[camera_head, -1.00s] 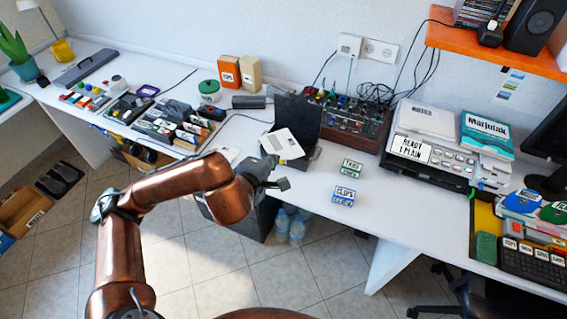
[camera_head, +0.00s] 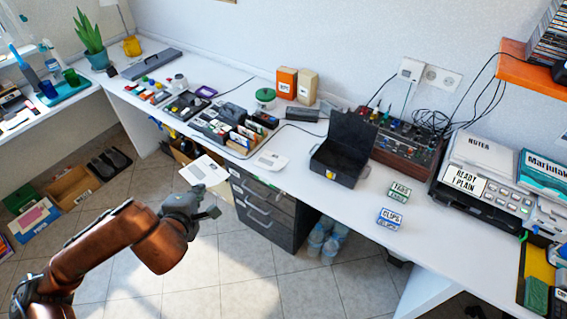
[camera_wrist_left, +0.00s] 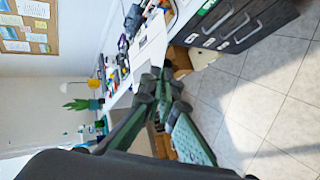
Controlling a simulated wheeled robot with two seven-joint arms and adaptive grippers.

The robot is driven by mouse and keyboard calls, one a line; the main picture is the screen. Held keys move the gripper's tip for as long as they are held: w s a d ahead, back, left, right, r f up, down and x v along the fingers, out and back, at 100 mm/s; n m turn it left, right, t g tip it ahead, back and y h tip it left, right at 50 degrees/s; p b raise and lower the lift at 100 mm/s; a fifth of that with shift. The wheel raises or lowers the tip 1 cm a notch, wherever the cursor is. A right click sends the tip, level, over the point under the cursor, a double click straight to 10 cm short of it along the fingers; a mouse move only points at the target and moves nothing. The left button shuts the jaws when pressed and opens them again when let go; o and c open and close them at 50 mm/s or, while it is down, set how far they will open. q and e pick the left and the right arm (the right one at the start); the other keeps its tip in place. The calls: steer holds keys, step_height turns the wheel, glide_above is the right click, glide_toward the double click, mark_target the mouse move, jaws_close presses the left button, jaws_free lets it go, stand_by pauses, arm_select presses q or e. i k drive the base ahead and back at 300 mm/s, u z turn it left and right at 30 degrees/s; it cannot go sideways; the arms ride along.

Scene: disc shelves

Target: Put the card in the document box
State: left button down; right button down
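My left gripper (camera_head: 207,203) is shut on a white card (camera_head: 203,172) with small dark print. It holds the card in the air in front of the desk, over the floor. In the left wrist view the card (camera_wrist_left: 150,44) extends beyond the closed fingertips (camera_wrist_left: 162,82). An open black box (camera_head: 337,167) with its lid raised stands on the desk, to the right of the gripper and well apart from it. No readable label shows on the box. A second white sheet (camera_head: 270,161) lies flat on the desk left of the box. My right gripper is not in view.
A grey drawer unit (camera_head: 263,214) stands under the desk. Small boxes marked TAGS (camera_head: 399,191) and CLIPS (camera_head: 390,218) sit right of the black box. A tray of cards (camera_head: 233,131) lies at left. Cartons (camera_head: 75,188) and water bottles (camera_head: 325,240) are on the floor.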

mark_target(337, 168)
steer(key=u, duration=0.7)
steer(key=i, duration=1.3)
steer(key=z, duration=1.75)
